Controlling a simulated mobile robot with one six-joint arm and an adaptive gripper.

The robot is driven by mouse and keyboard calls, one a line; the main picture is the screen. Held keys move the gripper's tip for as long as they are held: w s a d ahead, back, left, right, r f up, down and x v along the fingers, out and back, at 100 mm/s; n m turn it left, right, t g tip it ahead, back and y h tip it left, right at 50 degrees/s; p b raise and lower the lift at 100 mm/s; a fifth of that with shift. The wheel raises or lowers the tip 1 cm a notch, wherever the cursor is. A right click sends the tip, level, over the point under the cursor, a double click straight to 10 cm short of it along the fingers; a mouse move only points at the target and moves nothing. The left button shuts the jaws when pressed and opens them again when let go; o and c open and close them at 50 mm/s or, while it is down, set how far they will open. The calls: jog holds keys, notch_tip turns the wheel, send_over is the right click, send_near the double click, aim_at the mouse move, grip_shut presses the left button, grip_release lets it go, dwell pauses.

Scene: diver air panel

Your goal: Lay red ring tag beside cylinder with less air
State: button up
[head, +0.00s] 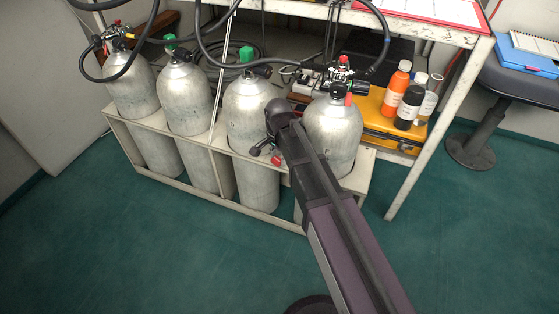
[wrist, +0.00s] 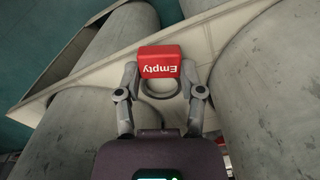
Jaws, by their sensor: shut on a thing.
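A red ring tag (wrist: 160,55) with the white word "Empty" shows in the wrist view, its lettering upside down and its ring towards me. My gripper (wrist: 159,72) is shut on it, a finger at each side. In the head view my gripper (head: 264,152) is in front of the rack, between the third cylinder (head: 248,105) and the right-end cylinder (head: 333,135), with a bit of red (head: 276,160) beside it. The left-end cylinder (head: 130,92) and second cylinder (head: 186,98) stand further left. All are grey and upright. I can read no pressure on any.
The cylinders stand in a pale rack (head: 225,205) under a white bench (head: 430,28). Black hoses hang over the left cylinders. A yellow case (head: 375,125) with several bottles is behind on the right, near a bench leg (head: 425,150). Green floor (head: 120,240) in front is clear.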

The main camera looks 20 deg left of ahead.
aim_at(278, 159)
jog(key=shift+f, duration=0.25)
jog(key=o, duration=1)
jog(key=shift+r, duration=0.2)
notch_tip(278, 159, up, 12)
jog(key=p, duration=1.2)
dwell(0.7)
